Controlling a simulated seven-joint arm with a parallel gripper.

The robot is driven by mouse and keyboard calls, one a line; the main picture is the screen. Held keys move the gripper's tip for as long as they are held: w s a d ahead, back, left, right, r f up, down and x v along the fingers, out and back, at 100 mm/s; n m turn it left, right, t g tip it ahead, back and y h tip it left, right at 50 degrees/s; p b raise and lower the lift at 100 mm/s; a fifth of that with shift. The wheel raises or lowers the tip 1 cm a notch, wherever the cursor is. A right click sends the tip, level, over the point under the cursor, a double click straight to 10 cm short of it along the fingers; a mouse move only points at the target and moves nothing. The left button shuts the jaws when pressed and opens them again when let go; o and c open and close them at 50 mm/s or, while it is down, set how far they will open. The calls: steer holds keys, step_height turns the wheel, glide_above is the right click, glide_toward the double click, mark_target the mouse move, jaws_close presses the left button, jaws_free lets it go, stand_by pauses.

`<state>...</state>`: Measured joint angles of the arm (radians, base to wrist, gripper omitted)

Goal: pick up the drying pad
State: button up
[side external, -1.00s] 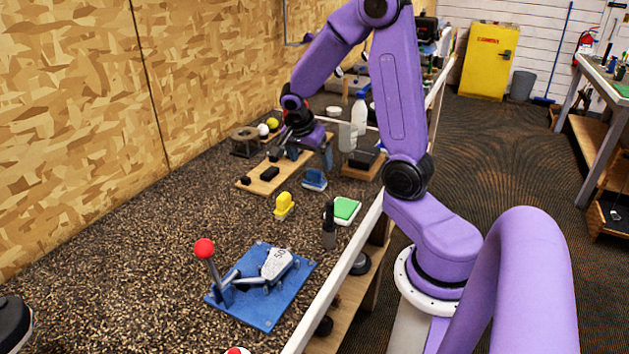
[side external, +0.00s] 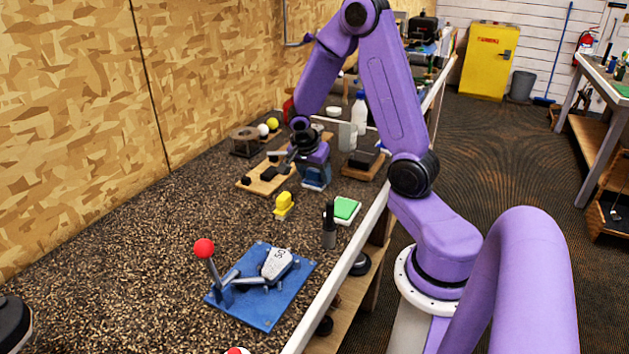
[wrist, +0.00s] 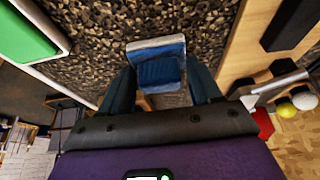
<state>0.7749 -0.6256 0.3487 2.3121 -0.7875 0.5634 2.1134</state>
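A blue pad with a pale grey edge, apparently the drying pad (wrist: 157,68), lies on the speckled bench top. In the side view its pale lower edge (side external: 314,187) shows below my gripper (side external: 314,172), which hides most of it. In the wrist view my gripper (wrist: 161,84) is open, with one dark finger towards each side of the pad. Gaps show beside the pad, and I see no grip on it. Whether the fingertips are level with it is hard to tell.
A wooden board (side external: 262,184) with dark blocks lies left of my gripper. A wooden stand (side external: 364,164) is at its right. A green-topped white block (side external: 345,209), a yellow piece (side external: 284,205) and a dark upright tool (side external: 329,228) stand nearer. Open bench lies at left.

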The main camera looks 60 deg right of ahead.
mark_target(314, 170)
steer(key=shift+c, duration=0.8)
steer(key=shift+r, duration=0.1)
steer(key=shift+r, duration=0.5)
step_height(314, 170, up, 2)
steer(key=shift+r, duration=0.15)
steer(key=s+a+r, duration=0.7)
steer(key=s+r, duration=0.2)
steer(key=s, duration=0.3)
steer(key=shift+r, duration=0.25)
steer(key=shift+s, duration=0.1)
